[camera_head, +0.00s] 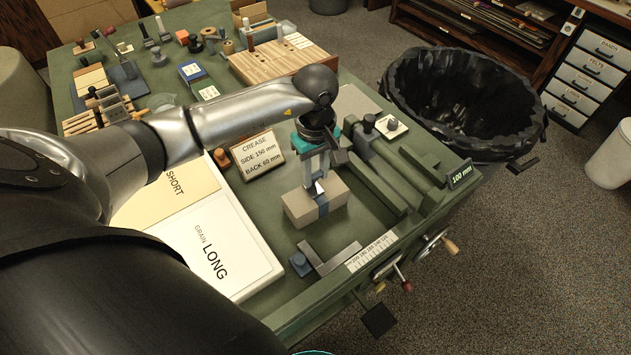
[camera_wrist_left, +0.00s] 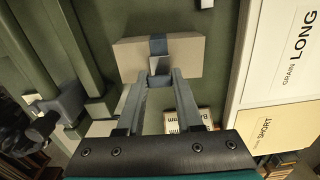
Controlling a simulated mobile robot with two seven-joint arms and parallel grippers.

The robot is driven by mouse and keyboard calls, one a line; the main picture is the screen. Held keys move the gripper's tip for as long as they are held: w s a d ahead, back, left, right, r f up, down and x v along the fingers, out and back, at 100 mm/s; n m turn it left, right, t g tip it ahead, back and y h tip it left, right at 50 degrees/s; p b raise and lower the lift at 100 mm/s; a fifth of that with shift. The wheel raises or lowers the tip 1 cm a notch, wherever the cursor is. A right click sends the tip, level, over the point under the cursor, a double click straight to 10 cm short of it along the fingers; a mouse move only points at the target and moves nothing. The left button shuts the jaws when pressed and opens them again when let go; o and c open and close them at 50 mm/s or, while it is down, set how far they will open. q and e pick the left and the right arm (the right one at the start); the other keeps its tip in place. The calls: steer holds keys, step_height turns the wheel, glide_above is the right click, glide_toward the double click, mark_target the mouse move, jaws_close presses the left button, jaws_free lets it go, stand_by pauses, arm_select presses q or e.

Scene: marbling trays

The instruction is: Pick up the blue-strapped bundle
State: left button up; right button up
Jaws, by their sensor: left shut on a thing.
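The blue-strapped bundle (camera_head: 299,210) is a grey-tan block with a blue strap (camera_head: 322,204) around its middle. It is at the front of the green bench, and I cannot tell whether it touches the bench top. My left gripper (camera_head: 318,184) points down from above and is shut on the bundle at the strap. In the left wrist view the bundle (camera_wrist_left: 190,56) lies across the fingertips (camera_wrist_left: 160,79), with a small pale metallic piece between them at the strap. My right gripper is not in view.
A "CREASE" sign (camera_head: 258,155) and "SHORT" and "LONG" sheets (camera_head: 222,240) lie left of the bundle. Green rails (camera_head: 385,180) stand to its right. A metal square (camera_head: 325,260) and a ruler scale (camera_head: 371,251) are in front. A black-lined bin (camera_head: 465,100) stands beyond the bench.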

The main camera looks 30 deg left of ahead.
arm_select(q)
jaws_close()
stand_by(0.8)
